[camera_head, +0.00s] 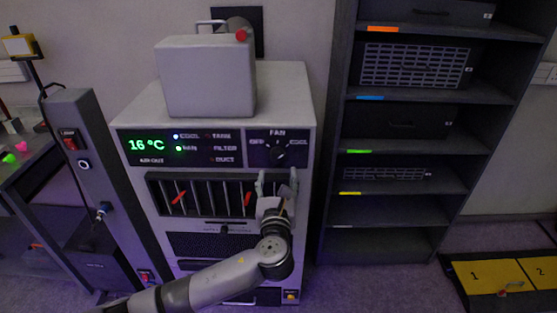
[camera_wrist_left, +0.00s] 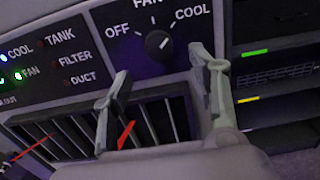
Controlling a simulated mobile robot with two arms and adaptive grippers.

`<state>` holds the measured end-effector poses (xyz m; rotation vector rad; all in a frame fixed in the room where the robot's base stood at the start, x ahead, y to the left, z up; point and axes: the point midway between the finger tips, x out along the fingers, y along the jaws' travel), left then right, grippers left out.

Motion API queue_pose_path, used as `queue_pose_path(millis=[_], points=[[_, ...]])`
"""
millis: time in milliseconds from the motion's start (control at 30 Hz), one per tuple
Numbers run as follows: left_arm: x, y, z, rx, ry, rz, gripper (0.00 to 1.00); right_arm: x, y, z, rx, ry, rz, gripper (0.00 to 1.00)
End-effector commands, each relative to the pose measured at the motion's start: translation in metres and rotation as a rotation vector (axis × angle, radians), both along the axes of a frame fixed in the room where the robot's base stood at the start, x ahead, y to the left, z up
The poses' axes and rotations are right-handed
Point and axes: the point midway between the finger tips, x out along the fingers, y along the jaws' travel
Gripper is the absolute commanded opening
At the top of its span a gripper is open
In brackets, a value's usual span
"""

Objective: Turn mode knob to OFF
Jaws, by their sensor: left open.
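The mode knob (camera_head: 277,153) is a dark round knob on the black panel at the upper right of the grey air unit (camera_head: 295,100). It also shows in the left wrist view (camera_wrist_left: 158,43), between the labels OFF on its left and COOL on its right, with FAN above. Its pointer appears to lean up and right, toward COOL. My left gripper (camera_head: 277,178) is open and empty just below the knob, in front of the vent. In the left wrist view its two fingers (camera_wrist_left: 160,65) stand apart, with the knob above the gap. My right gripper is out of view.
A lit display (camera_head: 148,146) reads 16 °C. Below the panel is a slatted vent (camera_head: 205,195) with red strips. A grey case (camera_head: 205,78) stands on the unit. A dark post (camera_head: 85,130) stands at left, a shelf rack (camera_head: 335,130) close at right.

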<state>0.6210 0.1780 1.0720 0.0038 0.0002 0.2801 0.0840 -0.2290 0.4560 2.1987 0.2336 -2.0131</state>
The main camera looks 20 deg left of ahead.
Motion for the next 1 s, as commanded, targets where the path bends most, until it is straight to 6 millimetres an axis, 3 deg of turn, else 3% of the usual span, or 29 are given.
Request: queue_pose_path(millis=[200, 400, 767, 1000], points=[[0.041, 0.012, 0.002, -0.001, 0.0, 0.002, 0.54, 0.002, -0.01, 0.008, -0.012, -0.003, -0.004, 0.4], [0.061, 0.017, 0.001, -0.002, 0.0, 0.0, 0.54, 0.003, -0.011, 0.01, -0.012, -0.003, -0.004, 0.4], [0.065, 0.019, -0.001, -0.002, 0.001, -0.001, 0.54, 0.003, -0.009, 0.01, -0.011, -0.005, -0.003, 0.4], [0.065, 0.019, -0.001, -0.002, 0.001, -0.001, 0.38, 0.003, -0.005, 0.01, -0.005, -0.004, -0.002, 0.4]])
